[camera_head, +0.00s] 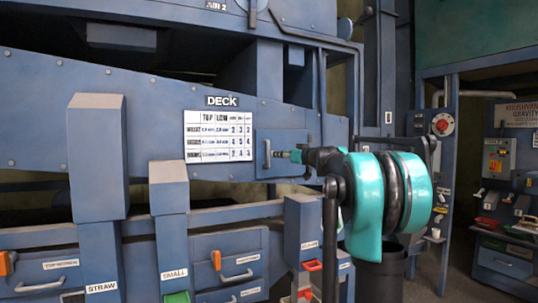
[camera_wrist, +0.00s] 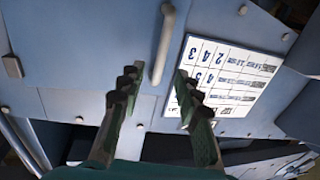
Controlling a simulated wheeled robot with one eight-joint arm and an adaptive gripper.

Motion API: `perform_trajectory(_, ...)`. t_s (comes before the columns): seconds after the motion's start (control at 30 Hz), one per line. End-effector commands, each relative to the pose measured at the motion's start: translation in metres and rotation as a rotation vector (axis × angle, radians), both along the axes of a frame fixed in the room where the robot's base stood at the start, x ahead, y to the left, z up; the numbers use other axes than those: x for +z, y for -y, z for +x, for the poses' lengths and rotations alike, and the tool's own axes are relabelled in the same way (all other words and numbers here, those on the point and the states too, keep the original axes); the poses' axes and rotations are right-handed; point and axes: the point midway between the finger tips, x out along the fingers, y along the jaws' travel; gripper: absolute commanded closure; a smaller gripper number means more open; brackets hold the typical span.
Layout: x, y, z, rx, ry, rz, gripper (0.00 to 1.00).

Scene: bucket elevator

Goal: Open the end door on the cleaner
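The end door (camera_head: 285,143) is a small blue panel on the cleaner's side, to the right of the DECK chart. It looks closed. Its light grey bar handle (camera_head: 267,154) stands upright near the door's left edge. My gripper (camera_head: 292,155) is just right of the handle in the head view, with my teal arm behind it. In the wrist view my gripper (camera_wrist: 157,78) is open, its two dark fingers spread. The lower end of the handle (camera_wrist: 163,45) shows between the fingertips. I cannot tell whether they touch it.
The white DECK chart (camera_head: 219,135) is fixed left of the door. Blue chutes marked STRAW (camera_head: 98,190) and SMALL (camera_head: 170,220) stand in front at left. A dark bin (camera_head: 380,275) stands at lower right.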

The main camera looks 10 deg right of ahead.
Motion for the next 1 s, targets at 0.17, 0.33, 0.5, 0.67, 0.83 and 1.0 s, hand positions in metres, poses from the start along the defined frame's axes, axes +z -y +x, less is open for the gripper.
perform_trajectory(0.17, 0.0, -0.019, 0.032, 0.002, 0.0, 0.0, 0.67)
perform_trajectory(0.33, 0.0, -0.032, 0.056, 0.002, 0.0, 0.0, 0.67)
perform_trajectory(0.5, 0.0, -0.04, 0.071, 0.001, 0.0, 0.0, 0.67)
perform_trajectory(0.67, 0.0, -0.042, 0.075, 0.0, 0.0, 0.0, 0.67)
perform_trajectory(0.83, 0.0, -0.042, 0.076, 0.0, 0.0, 0.0, 0.67)
perform_trajectory(1.0, 0.0, -0.042, 0.075, 0.0, 0.0, 0.0, 0.8)
